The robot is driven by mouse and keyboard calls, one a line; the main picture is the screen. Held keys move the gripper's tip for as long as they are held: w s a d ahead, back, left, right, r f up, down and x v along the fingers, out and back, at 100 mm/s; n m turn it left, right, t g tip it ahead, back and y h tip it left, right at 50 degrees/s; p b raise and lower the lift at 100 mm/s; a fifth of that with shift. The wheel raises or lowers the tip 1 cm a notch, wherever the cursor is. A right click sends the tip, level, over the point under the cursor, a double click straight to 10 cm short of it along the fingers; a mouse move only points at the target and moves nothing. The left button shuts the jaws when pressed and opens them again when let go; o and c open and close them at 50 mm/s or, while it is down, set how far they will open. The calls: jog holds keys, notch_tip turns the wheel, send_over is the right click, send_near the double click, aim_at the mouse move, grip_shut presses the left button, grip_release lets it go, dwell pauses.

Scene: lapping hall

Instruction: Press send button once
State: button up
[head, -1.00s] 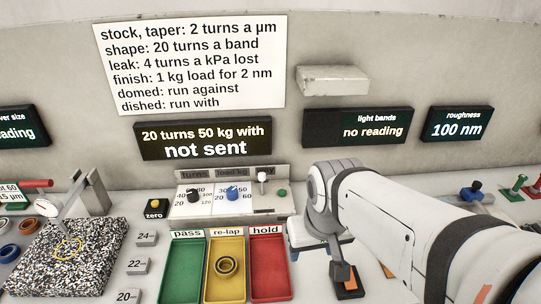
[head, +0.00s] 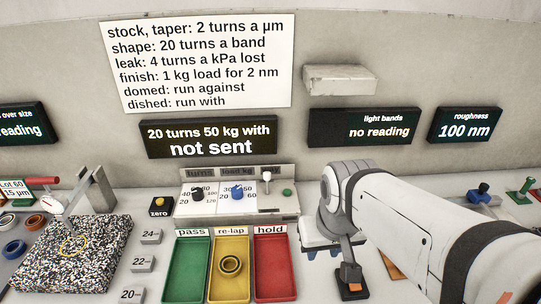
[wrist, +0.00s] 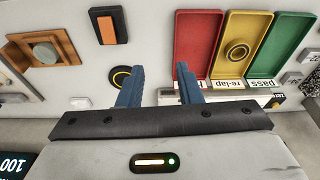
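A small green button (head: 287,192), without a readable label, sits at the right end of the control panel (head: 285,208), beside a white-tipped lever (head: 267,177); I take it as the send button. The panel also has a black knob (head: 197,194) under "turns" and a blue knob (head: 237,191) under "load kg". The display (head: 208,137) above reads "20 turns 50 kg with not sent". My gripper (wrist: 160,66) is open and empty in the wrist view, its blue fingers apart.
Green pass (head: 187,270), yellow re-lap (head: 218,285) and red hold (head: 274,270) trays stand before the panel. A ring (head: 230,264) lies in the yellow tray. A black block with an orange top (head: 352,278) stands right of them. A speckled plate (head: 75,260) lies left.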

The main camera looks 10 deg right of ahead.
grip_shut()
dwell(1.2)
